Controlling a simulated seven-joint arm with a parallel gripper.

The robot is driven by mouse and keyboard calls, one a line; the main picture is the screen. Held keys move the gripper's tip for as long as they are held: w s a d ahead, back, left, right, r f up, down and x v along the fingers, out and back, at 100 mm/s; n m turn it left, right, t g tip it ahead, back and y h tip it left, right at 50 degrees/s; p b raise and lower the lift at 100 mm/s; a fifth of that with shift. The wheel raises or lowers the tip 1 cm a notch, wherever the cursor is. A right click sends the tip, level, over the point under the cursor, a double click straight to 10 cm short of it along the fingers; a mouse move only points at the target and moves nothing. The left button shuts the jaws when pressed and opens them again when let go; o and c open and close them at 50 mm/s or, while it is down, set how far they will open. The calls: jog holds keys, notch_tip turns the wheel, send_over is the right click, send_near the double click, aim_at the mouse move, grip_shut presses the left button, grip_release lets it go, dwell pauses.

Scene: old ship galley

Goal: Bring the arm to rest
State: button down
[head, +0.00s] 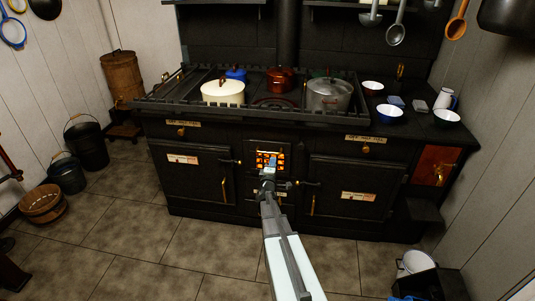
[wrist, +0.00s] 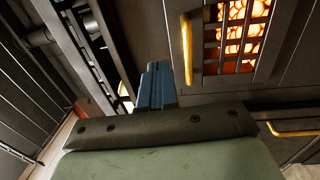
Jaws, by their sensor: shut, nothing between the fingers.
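My gripper (head: 267,178) is in front of the black stove (head: 230,133), near the glowing firebox grate (head: 270,160). My arm reaches up to it from the bottom of the head view. In the wrist view the blue-grey fingers of my gripper (wrist: 156,85) are together, with nothing between them. The grate (wrist: 238,35) and a brass handle (wrist: 186,45) are close by in that view. I cannot tell the exact gap between the fingers and the stove front.
On the stove top stand a cream pot (head: 223,92), a red-brown pot (head: 280,80) and a grey pot (head: 328,96) behind a rail. White bowls stand at right. Buckets (head: 87,146) stand on the left floor. The middle floor is clear.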

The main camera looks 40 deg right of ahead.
jog(key=shift+s+a, duration=0.3)
